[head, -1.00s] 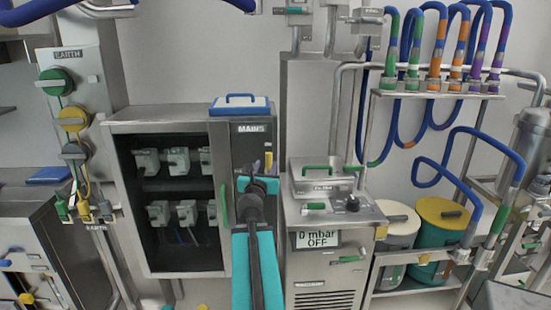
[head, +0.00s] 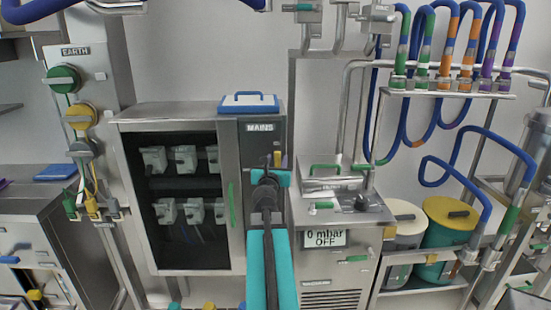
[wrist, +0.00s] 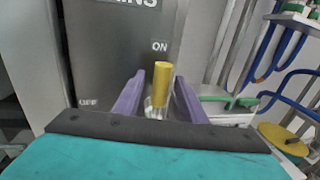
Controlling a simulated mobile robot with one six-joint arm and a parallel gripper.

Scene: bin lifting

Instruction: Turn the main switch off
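The main switch is a yellow handle (wrist: 161,84) on the grey MAINS panel (head: 260,143). In the wrist view it stands nearly upright, with its top just below the ON label; the OFF label is at lower left. My gripper (wrist: 158,79) is open, with one purple finger on each side of the handle. Gaps show between handle and fingers, so it is not clamped. The handle's base shows between the fingers, partly covered. In the head view my gripper (head: 268,178) is in front of the panel and hides most of the switch.
Left of the panel is a cabinet (head: 118,175) with grey breakers inside and a green handle (head: 231,205) at its edge. A blue-and-white case (head: 248,104) lies on top. A pump unit (head: 330,275) reading 0 mbar OFF stands close on the right.

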